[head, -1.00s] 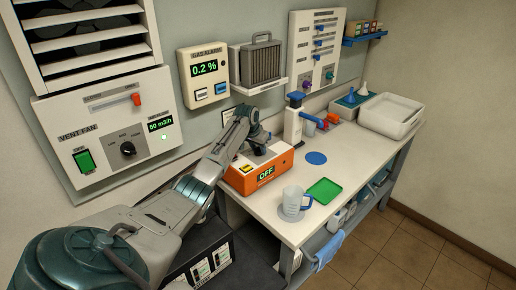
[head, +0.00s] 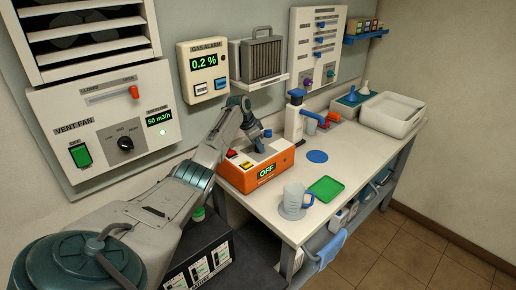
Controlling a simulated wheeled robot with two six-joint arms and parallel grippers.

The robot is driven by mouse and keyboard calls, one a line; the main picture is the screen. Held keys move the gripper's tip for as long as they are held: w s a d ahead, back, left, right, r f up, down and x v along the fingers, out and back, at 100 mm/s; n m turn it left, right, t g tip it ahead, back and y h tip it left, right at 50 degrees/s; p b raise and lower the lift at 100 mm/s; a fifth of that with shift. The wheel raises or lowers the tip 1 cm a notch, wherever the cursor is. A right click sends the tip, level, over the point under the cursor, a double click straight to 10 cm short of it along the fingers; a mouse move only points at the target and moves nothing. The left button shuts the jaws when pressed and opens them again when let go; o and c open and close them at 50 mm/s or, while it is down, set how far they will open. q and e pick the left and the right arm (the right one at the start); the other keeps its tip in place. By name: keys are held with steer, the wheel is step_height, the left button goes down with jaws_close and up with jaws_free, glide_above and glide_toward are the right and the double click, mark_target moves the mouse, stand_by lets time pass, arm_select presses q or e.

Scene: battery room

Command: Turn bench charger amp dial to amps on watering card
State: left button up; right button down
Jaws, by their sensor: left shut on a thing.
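The orange bench charger (head: 284,161) stands at the left end of the white bench, and its green display (head: 266,171) reads OFF. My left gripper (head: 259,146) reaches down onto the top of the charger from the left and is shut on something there. The amp dial is not clearly visible, as the fingers cover that spot. A red button and a yellow button (head: 245,165) show on the charger's top, left of the fingers. I cannot make out a watering card. My right gripper is not in view.
A clear jug (head: 294,202), a green tray (head: 326,189) and a blue disc (head: 317,157) lie on the bench. The vent fan panel (head: 105,125) and gas alarm (head: 205,70) are on the wall. Black battery units (head: 204,262) stand below my left arm.

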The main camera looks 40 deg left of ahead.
arm_select(q)
steer(key=shift+m+b, duration=0.3)
steer(key=shift+m, duration=0.1)
steer(key=shift+r, duration=0.1)
steer(key=o, duration=1)
steer(key=shift+c, duration=0.2)
